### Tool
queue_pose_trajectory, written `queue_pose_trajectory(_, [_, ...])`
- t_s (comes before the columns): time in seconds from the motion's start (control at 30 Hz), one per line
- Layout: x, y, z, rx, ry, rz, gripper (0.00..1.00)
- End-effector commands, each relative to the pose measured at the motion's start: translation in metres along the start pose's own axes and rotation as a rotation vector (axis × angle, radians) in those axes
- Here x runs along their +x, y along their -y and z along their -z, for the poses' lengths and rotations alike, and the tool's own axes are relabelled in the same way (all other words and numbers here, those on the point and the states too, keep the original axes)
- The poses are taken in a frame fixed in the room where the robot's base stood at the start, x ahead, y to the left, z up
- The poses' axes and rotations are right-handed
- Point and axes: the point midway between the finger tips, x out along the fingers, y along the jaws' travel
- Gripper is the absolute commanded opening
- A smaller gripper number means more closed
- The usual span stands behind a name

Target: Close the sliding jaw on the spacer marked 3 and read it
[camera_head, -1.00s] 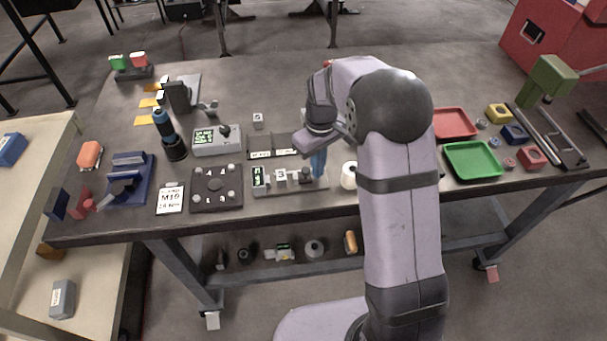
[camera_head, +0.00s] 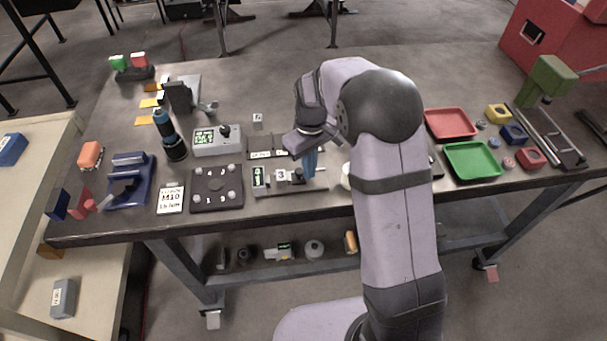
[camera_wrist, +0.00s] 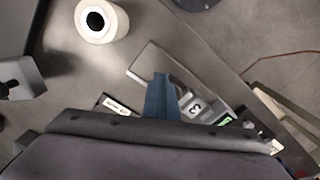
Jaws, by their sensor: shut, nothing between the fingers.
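The measuring device (camera_head: 318,186) lies at the front middle of the bench. The grey spacer marked 3 (camera_head: 281,174) stands on it, right of the lit green display (camera_head: 258,178), whose digits I cannot read. The dark sliding jaw (camera_head: 298,176) is just right of the spacer; I cannot tell whether they touch. My gripper (camera_head: 310,166) is shut and empty, its blue fingers pointing down at the right side of the sliding jaw. In the wrist view the fingers (camera_wrist: 160,98) partly hide the device, and the spacer (camera_wrist: 195,107) shows to their right.
A white roll (camera_head: 346,176) stands close to the right of the device. A dark plate with numbered posts (camera_head: 217,189) lies to its left, and a shallow rack (camera_head: 262,153) lies behind it. Green (camera_head: 472,160) and red (camera_head: 450,123) trays are farther right.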

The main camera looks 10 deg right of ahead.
Motion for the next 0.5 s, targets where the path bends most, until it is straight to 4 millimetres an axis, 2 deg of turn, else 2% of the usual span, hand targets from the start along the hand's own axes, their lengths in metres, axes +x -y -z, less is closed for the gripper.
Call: queue_pose_trajectory(0.5, [-0.0001,0.0106,0.0064,-0.001,-0.001,0.0,0.0])
